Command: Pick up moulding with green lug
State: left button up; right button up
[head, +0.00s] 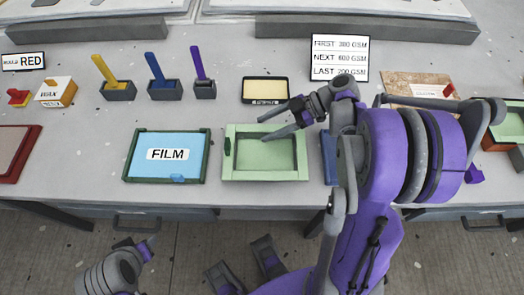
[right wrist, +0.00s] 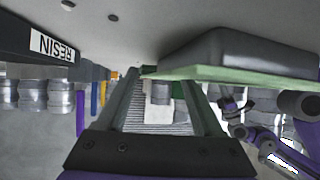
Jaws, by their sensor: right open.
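The light green moulding (head: 265,175) is a shallow rectangular tray on the bench, right of the FILM mould. Its dark green lug (head: 227,146) stands on its left rim. My right gripper (head: 262,129) is open and empty, its fingers pointing left over the moulding's far part, with the lug beyond their tips. In the right wrist view the pale green rim (right wrist: 240,73) shows upper right and the green lug (right wrist: 181,90) shows between the open fingers. My left arm shows at the bottom left; whether its gripper (head: 140,248) is open is unclear.
The FILM mould (head: 140,172) with a blue lug is close on the left. A blue piece (head: 328,158) on the right is mostly hidden by my arm. Behind are a yellow-topped box (head: 265,91), upright tools in holders (head: 163,88) and a sign (head: 339,58).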

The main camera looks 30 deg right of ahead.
jog(key=shift+x, duration=1.35)
jog(key=shift+w, duration=0.1)
grip_shut()
